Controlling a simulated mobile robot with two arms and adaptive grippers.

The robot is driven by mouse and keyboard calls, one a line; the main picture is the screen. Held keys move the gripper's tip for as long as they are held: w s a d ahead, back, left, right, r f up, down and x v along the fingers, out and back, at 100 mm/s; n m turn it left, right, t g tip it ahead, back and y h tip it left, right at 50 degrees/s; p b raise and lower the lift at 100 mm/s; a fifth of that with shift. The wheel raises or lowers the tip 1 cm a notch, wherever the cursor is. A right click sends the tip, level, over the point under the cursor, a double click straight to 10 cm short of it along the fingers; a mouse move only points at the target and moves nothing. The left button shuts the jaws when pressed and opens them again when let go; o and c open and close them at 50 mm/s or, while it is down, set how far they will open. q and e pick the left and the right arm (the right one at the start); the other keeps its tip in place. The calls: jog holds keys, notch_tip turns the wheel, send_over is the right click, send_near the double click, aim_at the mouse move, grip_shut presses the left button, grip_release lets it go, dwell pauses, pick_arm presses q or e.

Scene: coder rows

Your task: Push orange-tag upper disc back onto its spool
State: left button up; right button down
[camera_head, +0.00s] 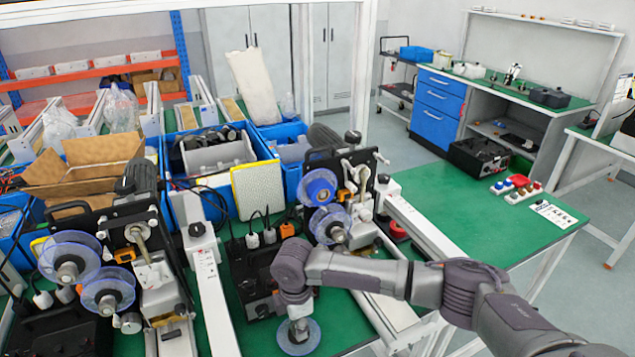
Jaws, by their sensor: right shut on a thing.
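My right gripper (297,318) reaches in from the right and points down at the front. It is shut on a clear bluish disc (299,342) low in the picture, above or close to the green table; the exact gap cannot be told. The middle coder (350,178) has an upper spool (318,186) with a solid blue face and a lower spool with a clear disc (330,224). An orange part (344,195) sits beside these spools. The left coder has an upper clear disc (70,257) and a lower clear disc (107,290). My left gripper is out of view.
Blue crates (215,160) and open cardboard (95,165) stand behind the coders. White rails (212,290) run between them. The green table (475,200) is mostly clear at right, with red and blue buttons (510,184).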

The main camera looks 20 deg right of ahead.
jog(key=shift+r+p, duration=1.15)
jog(key=shift+r, duration=0.3)
jog(key=shift+f, duration=0.1)
